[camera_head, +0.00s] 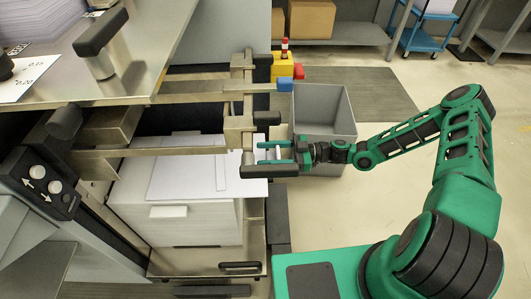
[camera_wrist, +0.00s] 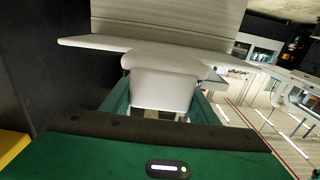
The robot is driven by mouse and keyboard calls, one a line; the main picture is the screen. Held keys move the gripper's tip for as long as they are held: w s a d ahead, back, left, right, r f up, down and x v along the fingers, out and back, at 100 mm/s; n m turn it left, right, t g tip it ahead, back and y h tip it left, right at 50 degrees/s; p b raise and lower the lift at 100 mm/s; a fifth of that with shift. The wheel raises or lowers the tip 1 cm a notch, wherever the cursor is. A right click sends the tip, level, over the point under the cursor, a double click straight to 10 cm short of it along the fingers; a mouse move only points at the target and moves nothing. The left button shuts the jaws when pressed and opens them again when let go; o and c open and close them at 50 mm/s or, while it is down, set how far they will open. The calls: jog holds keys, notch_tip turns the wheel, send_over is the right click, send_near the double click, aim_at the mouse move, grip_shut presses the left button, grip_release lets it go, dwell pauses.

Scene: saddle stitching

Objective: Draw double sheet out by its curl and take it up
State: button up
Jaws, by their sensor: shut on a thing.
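My gripper (camera_head: 262,153) reaches in from the right at the frame and bars over the paper pile. In the wrist view its green fingers (camera_wrist: 163,90) stand on either side of a pale, downward-curled piece of paper, the curl of the double sheet (camera_wrist: 162,92). My gripper is shut on this curl. The sheet's flat part spreads out beyond the fingers, in front of the ribbed pile face (camera_wrist: 170,18). In the head view, white paper (camera_head: 180,180) lies on top of the pile (camera_head: 180,225).
Metal bars with dark ends (camera_head: 267,171) lie close around my gripper. A grey open bin (camera_head: 325,105) stands just behind my wrist. A yellow block with a red-and-white top (camera_head: 283,66) stands behind the bars. Floor to the right is free.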

jog(key=shift+d, duration=0.2)
jog(key=o, duration=1.1)
jog(key=shift+d, duration=0.1)
jog(key=d, duration=1)
jog(key=shift+s+d, duration=0.2)
jog(key=shift+d, duration=0.1)
